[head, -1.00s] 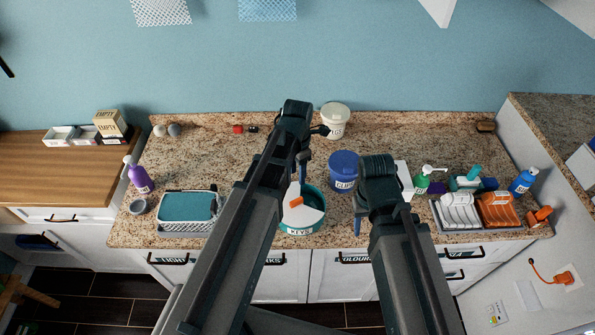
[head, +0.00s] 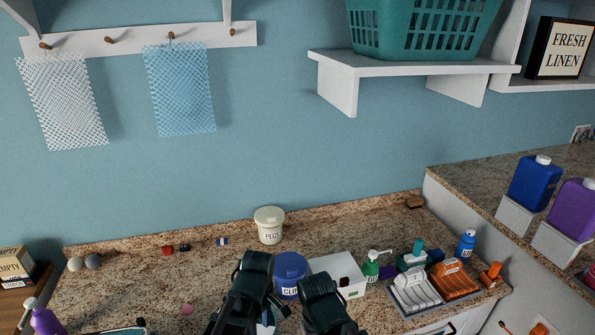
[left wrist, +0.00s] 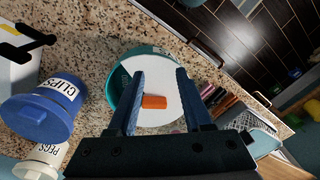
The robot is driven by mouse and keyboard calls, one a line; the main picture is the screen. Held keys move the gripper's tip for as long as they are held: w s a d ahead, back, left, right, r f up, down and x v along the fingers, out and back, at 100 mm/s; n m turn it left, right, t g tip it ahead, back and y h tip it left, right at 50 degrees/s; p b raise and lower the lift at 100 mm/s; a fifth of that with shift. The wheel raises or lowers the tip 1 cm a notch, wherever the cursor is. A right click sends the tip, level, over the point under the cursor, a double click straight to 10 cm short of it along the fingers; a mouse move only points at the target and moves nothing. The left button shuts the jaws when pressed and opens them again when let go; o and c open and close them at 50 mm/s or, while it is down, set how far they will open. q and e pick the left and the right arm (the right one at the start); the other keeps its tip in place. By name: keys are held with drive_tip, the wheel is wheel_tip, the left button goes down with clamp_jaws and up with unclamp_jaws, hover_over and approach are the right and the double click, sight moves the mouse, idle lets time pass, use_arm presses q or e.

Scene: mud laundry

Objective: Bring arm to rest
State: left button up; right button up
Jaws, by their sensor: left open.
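My left arm's end (head: 250,285) stands left of the blue CLIPS tub in the head view; its fingertips are out of sight there. In the left wrist view my left gripper (left wrist: 160,88) is open, its two blue fingers apart. Beyond them is a teal tub (left wrist: 114,92) with a white disc-like piece (left wrist: 150,72) and an orange block (left wrist: 154,102) in it. Nothing is seen clamped between the fingers. My right arm's end (head: 325,305) is at the bottom of the head view, in front of a white box (head: 340,268); its fingers are hidden.
The CLIPS tub (head: 290,263) and white PEGS tub (head: 269,228) stand close by the arms. A green pump bottle (head: 371,268), a rack with orange and white items (head: 418,306) and a blue bottle (head: 466,245) are right. A wall shelf (head: 410,66) holds a teal basket (head: 420,28).

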use_arm(q)
drive_tip(key=s+d+f+m+b, duration=0.4)
drive_tip(key=s+f+m+b, duration=0.2)
drive_tip(key=m, duration=0.9)
drive_tip(key=shift+s+f+y, duration=0.25)
drive_tip(key=shift+f+y, duration=0.05)
drive_tip(key=shift+f, duration=0.35)
